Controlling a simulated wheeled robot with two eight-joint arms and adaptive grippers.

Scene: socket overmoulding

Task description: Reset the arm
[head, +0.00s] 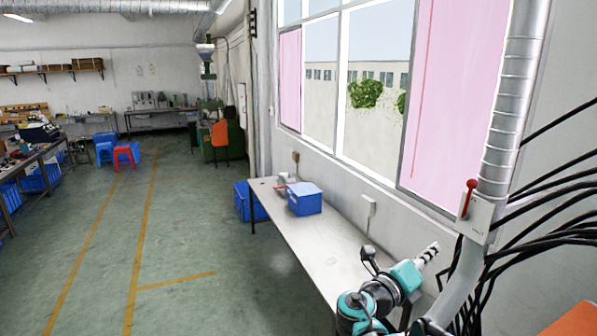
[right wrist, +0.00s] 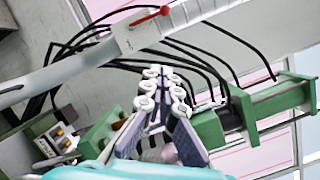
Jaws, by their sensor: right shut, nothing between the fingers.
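My right arm, teal and black, comes up from the bottom right of the head view. Its gripper (head: 430,254) is raised beside the window wall, above the right side of the long table, pointing up and to the right. In the right wrist view the two jointed fingers (right wrist: 163,78) are close together with nothing between them. The right gripper is shut, empty and apart from any object. My left gripper is in neither view.
A long grey table (head: 335,258) runs along the wall, with a blue bin (head: 305,199) at its far end. A silver pipe (head: 513,100), a red-handled lever (head: 468,197) and black cables (head: 545,205) stand at right. Green machine parts (right wrist: 275,103) show in the wrist view.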

